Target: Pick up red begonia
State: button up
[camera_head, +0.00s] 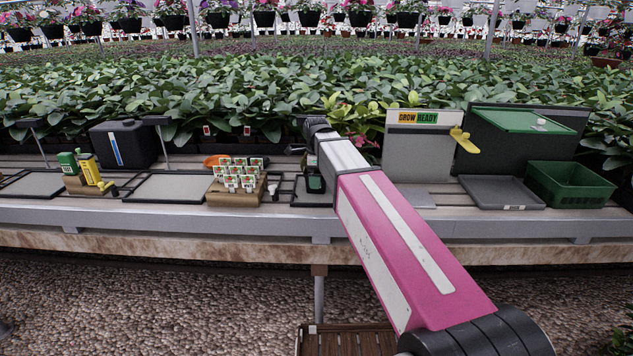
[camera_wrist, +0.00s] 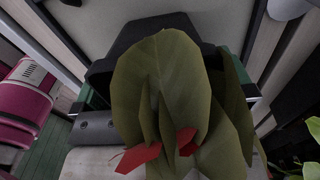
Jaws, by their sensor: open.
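A plant with large olive-green leaves and small red petals, likely the red begonia (camera_wrist: 163,75), fills the middle of the wrist view, very close to the camera. Its pot and stem base are hidden by the leaves. In the head view I cannot pick it out for sure; reddish leaves show just right of my arm. My arm reaches forward over the bench, and my gripper (camera_head: 315,183) is low behind the front edge, small and dark. Its jaws are open, largely hidden by leaves in the wrist view. I cannot tell whether the plant is between them.
The bench (camera_head: 180,213) holds a wooden block of white labels (camera_head: 238,180), grey trays (camera_head: 180,188), and a black canister (camera_head: 122,145) to the left. A GROW READY panel (camera_head: 420,150), grey tray (camera_head: 500,192) and green crate (camera_head: 570,184) stand right. Dense foliage is behind.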

jog(key=c, duration=0.8)
